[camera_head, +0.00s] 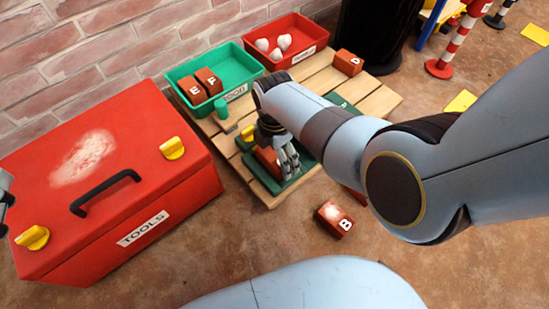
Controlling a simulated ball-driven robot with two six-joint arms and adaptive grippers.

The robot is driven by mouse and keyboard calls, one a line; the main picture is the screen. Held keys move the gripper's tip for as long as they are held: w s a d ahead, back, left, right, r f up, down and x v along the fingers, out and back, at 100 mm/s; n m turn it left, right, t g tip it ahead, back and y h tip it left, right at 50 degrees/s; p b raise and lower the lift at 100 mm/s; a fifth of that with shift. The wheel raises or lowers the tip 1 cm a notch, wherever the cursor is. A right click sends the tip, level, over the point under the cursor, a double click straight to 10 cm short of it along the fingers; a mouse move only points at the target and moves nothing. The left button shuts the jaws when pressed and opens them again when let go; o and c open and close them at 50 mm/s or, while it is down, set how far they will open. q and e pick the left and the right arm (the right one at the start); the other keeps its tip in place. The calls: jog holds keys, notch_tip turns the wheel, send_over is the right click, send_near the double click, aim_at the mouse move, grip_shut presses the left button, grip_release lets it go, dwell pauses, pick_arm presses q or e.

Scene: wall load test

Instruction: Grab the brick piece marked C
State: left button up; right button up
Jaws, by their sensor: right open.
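My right gripper (288,166) points down over a small green tray (300,177) on the wooden pallet. It is open. A reddish-brown brick (266,162) lies in that tray right beside the fingers, partly hidden by them. Its letter is not visible, and I cannot tell whether the fingers touch it. No letter C can be read on any brick in view. Only a sliver of my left gripper (5,200) shows at the left edge, and its jaws cannot be made out.
Bricks E (190,91) and F (209,82) sit in the green bin (240,98). A red bin (303,57) holds pale round things. Another brick (348,63) lies on the pallet (380,103). Brick B (335,219) lies on the floor. A red toolbox (115,180) stands left.

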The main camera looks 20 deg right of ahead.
jog(key=shift+c, duration=0.4)
jog(key=c, duration=1.1)
jog(key=shift+c, duration=1)
jog(key=shift+r, duration=0.15)
